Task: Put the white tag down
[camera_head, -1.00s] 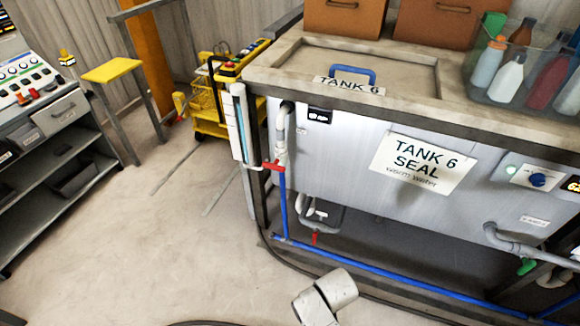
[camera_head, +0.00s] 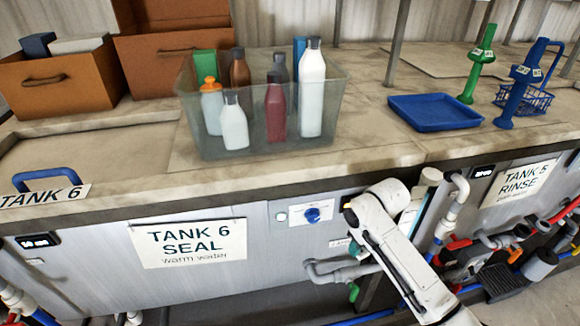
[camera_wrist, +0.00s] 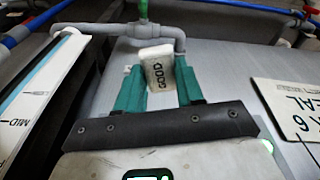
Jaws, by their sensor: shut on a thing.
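The white tag (camera_wrist: 153,57) is a small pale block with the word "GOOD" on its face, in the wrist view. My gripper (camera_wrist: 159,75) has two green fingers, one on each side of the tag, and is shut on it. The tag is held out in front of the tank's grey side, with a grey pipe behind it.
A clear bin (camera_head: 250,140) of bottles stands on the counter. A blue tray (camera_head: 434,112), a green tool (camera_head: 477,66) and a blue tool (camera_head: 521,85) are to its right. Bare counter (camera_head: 375,133) lies between bin and tray. Orange boxes (camera_head: 60,85) stand left.

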